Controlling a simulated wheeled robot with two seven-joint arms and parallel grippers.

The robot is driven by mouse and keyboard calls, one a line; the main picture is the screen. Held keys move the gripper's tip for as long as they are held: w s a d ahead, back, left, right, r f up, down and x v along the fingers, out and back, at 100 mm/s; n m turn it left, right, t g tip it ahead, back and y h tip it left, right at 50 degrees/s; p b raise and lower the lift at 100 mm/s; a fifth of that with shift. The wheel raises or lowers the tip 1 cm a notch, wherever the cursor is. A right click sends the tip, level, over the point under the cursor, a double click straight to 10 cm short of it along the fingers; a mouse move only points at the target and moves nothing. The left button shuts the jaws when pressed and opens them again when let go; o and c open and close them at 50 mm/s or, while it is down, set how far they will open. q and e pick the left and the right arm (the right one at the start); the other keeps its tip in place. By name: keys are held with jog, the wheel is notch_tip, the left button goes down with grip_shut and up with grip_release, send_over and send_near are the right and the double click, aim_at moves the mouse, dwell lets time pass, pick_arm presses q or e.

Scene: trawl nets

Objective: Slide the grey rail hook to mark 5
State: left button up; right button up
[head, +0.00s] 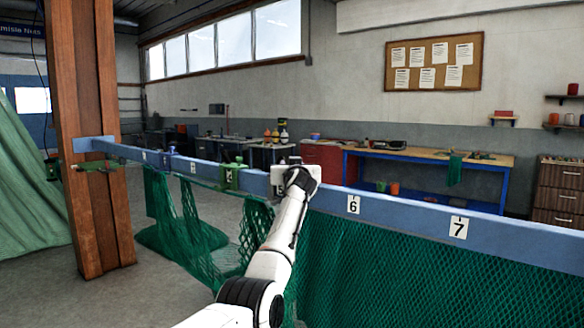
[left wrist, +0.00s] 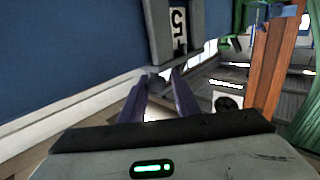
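The grey rail hook (head: 281,175) sits on the blue rail (head: 400,211), partly hidden by my left gripper (head: 300,180) in the head view. In the left wrist view, the grey hook (left wrist: 158,30) straddles the rail face, and the mark 5 plate (left wrist: 179,20) shows inside its frame. My left gripper (left wrist: 160,78) is below the hook, its two purple fingers apart with a visible gap between them. I cannot tell if a finger touches the hook. My right gripper is not in view.
A green hook (head: 232,174) and a blue hook (head: 172,150) sit farther left on the rail. Marks 6 (head: 353,204) and 7 (head: 458,227) lie to the right. Green netting (head: 420,270) hangs below. A wooden post (head: 92,130) stands at the left end.

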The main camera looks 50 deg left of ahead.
pick_arm(q)
jog(key=shift+d+f, duration=0.1)
jog(key=shift+s+d+f, duration=0.1)
jog(key=shift+s+d, duration=0.3)
jog(key=shift+d, duration=0.15)
jog(key=b+v, duration=0.2)
jog(key=v, duration=0.6)
jog(key=shift+s+d+r, duration=0.25)
jog(key=shift+d, duration=0.05)
